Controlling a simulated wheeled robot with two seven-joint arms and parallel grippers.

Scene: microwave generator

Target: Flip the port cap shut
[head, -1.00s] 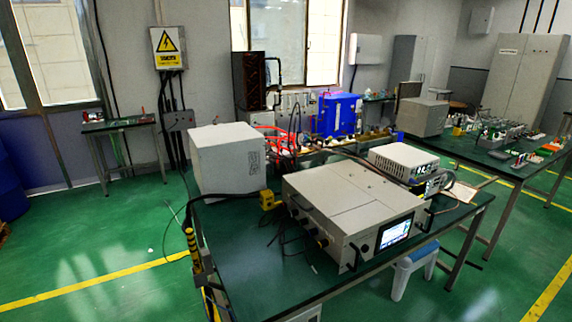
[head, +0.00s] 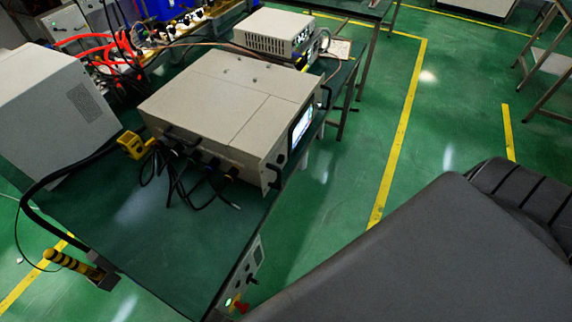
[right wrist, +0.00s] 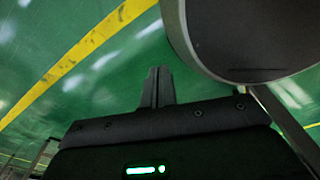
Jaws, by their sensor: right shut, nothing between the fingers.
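The microwave generator is a beige box (head: 215,100) on the dark green table (head: 150,240) in the head view. Its lit screen (head: 302,128) is on the right-hand face. Black plugs and cables (head: 185,182) hang from its near left face. I cannot pick out the port cap at this size. My right gripper (right wrist: 157,86) shows in the right wrist view, with its fingers together and empty over the green floor. It is apart from the generator, which is not in that view. My left gripper is not in view.
A white box (head: 60,105) stands at the table's left. A smaller vented unit (head: 272,35) sits behind the generator. A yellow block (head: 133,144) lies beside the cables. The table's front part is bare.

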